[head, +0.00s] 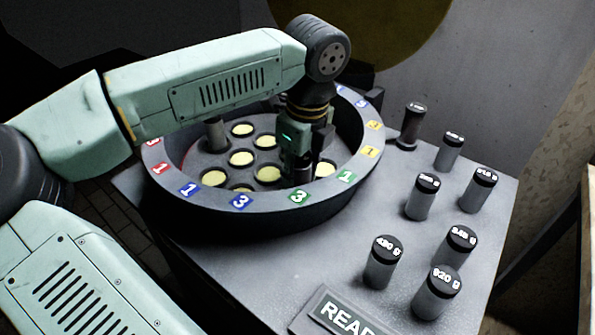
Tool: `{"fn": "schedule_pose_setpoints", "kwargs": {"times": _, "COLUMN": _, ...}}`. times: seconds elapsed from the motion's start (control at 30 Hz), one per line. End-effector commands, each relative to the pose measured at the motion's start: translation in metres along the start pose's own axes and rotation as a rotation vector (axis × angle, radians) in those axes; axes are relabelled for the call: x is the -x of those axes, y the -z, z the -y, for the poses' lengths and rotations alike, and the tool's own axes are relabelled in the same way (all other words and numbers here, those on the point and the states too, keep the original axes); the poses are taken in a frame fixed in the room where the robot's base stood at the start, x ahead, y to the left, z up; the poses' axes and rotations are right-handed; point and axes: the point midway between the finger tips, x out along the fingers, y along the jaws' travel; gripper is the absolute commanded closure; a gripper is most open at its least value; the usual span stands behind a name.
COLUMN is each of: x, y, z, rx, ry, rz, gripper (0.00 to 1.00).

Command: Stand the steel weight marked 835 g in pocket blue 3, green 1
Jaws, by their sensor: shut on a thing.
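My gripper (306,150) points down inside the round grey tray (170,200), over its front right part. It is shut on a steel weight (301,174), mostly hidden by the fingers; its mark cannot be read. The weight is low, near the pockets; I cannot tell whether it touches the tray floor. The tray rim bears coloured number tags, among them blue 3 (239,202) and green 1 (346,177). Several pale yellow round pockets (241,158) show empty left of my gripper, and one (325,169) shows to its right. The pocket under my gripper is hidden.
Another steel weight (216,134) stands in the tray at the back left. Several black-capped weights stand on the table to the right, including 490 g (381,262) and 920 g (436,293). A waisted dark piece (409,127) stands behind them. A sign (345,313) lies at the front.

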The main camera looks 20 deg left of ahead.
Motion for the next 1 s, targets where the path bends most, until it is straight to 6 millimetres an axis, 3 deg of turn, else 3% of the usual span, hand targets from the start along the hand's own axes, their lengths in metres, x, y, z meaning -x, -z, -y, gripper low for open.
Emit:
{"fn": "schedule_pose_setpoints", "kwargs": {"times": 0.3, "x": -0.0037, "y": 0.0003, "z": 0.0003, "rx": 0.001, "ry": 0.002, "rz": 0.001, "gripper": 1.0}}
{"fn": "schedule_pose_setpoints", "kwargs": {"times": 0.33, "x": -0.0031, "y": 0.0002, "z": 0.0004, "rx": 0.0, "ry": 0.002, "rz": 0.001, "gripper": 0.65}}
{"fn": "schedule_pose_setpoints", "kwargs": {"times": 0.67, "x": -0.0036, "y": 0.0004, "z": 0.0001, "rx": 0.0, "ry": 0.001, "rz": 0.0, "gripper": 0.43}}
{"fn": "schedule_pose_setpoints", "kwargs": {"times": 1.0, "x": -0.0023, "y": 0.0004, "z": -0.0003, "rx": 0.0, "ry": -0.001, "rz": -0.001, "gripper": 0.43}}
